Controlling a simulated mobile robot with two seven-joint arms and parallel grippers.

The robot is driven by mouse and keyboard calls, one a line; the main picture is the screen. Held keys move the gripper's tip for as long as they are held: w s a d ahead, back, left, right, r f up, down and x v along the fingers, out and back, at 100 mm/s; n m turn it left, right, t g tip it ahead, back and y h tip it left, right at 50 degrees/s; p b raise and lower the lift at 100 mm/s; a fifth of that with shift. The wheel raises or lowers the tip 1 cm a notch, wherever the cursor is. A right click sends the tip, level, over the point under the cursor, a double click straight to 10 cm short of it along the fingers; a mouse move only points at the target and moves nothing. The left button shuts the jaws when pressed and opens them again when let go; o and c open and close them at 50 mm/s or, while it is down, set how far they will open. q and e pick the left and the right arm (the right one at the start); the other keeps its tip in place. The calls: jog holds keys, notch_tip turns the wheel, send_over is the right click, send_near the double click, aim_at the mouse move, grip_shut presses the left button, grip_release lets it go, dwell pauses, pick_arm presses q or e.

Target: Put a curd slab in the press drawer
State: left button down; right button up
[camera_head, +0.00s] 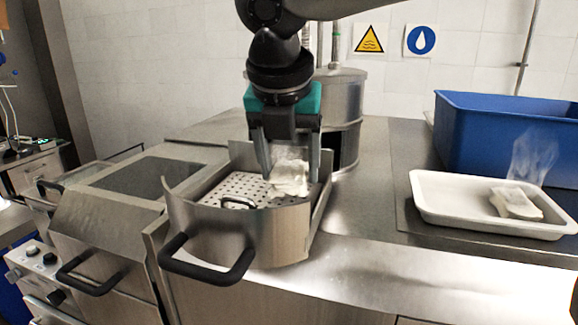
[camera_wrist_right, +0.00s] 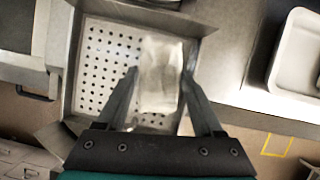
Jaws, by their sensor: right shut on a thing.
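The press drawer (camera_head: 290,232) is a steel box with a curved front and a black handle, standing open. Its perforated floor shows in both views. My right gripper (camera_head: 291,176) is over the drawer, pointing down, shut on a pale curd slab (camera_head: 289,180). In the right wrist view the slab (camera_wrist_right: 161,75) sits between the two fingers (camera_wrist_right: 160,80), above the perforated floor (camera_wrist_right: 107,65). I cannot tell whether the slab touches the floor. Another curd slab (camera_head: 516,204), steaming, lies in the white tray (camera_head: 440,208) at the right. My left gripper is not in view.
A blue bin (camera_head: 490,130) stands behind the white tray. A steel cylinder (camera_head: 342,105) stands behind the drawer. Steel units with black handles (camera_head: 86,274) are at the left. The counter between drawer and tray is clear.

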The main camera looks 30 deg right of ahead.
dwell(0.3)
jog(key=o, duration=1.5)
jog(key=shift+o, duration=0.2)
jog(key=shift+r, duration=0.15)
jog(key=shift+r+p, duration=2.3)
jog(key=shift+r, duration=1.6)
